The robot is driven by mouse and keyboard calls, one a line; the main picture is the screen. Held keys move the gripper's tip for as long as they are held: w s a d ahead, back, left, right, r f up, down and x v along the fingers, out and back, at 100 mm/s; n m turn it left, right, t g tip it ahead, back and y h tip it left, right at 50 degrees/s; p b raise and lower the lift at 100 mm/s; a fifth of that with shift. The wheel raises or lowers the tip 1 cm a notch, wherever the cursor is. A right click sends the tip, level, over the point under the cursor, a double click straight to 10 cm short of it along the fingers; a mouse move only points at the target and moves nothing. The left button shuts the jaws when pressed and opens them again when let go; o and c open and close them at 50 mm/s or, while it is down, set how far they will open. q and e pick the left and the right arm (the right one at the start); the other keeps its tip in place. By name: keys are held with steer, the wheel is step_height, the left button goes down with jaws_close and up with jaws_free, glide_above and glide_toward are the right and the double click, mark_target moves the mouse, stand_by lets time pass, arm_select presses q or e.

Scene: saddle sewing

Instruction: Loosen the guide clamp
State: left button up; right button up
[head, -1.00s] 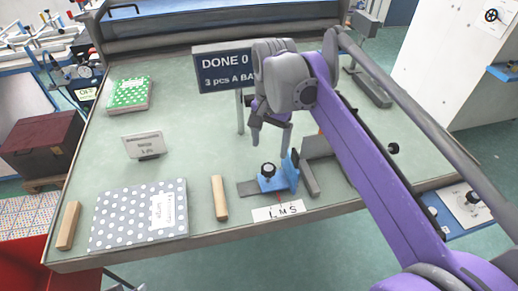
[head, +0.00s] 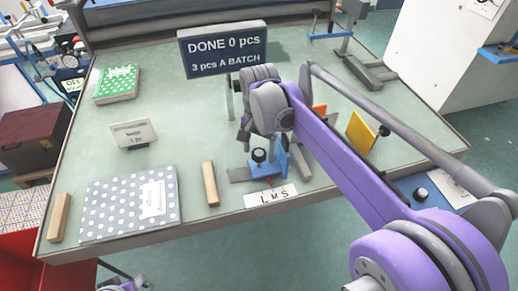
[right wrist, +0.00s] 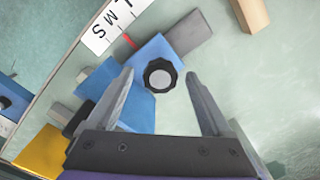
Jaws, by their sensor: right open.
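The guide clamp (head: 268,165) is a blue block with a black knob (head: 258,155) on top, near the front edge of the bench. It sits on a grey bar beside a white L M S scale (head: 271,196). My right gripper (head: 259,148) is above the clamp, pointing down. In the right wrist view its open fingers (right wrist: 159,76) lie either side of the knob (right wrist: 160,74), with gaps visible and no grip on it. The blue clamp body (right wrist: 150,53) and a red pointer mark show beneath.
A wooden block (head: 210,184) lies just left of the clamp. A grey dotted booklet (head: 110,205), a green booklet (head: 116,83) and a small sign (head: 133,134) are further left. The DONE sign (head: 222,50) stands behind. A yellow plate (head: 360,132) stands at right.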

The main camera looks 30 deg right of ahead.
jaws_close()
stand_by(0.3)
steer(key=shift+n, duration=0.3)
steer(key=n, duration=0.9)
steer(key=shift+n, duration=0.3)
steer(key=n, duration=0.5)
steer(key=shift+n, duration=2.8)
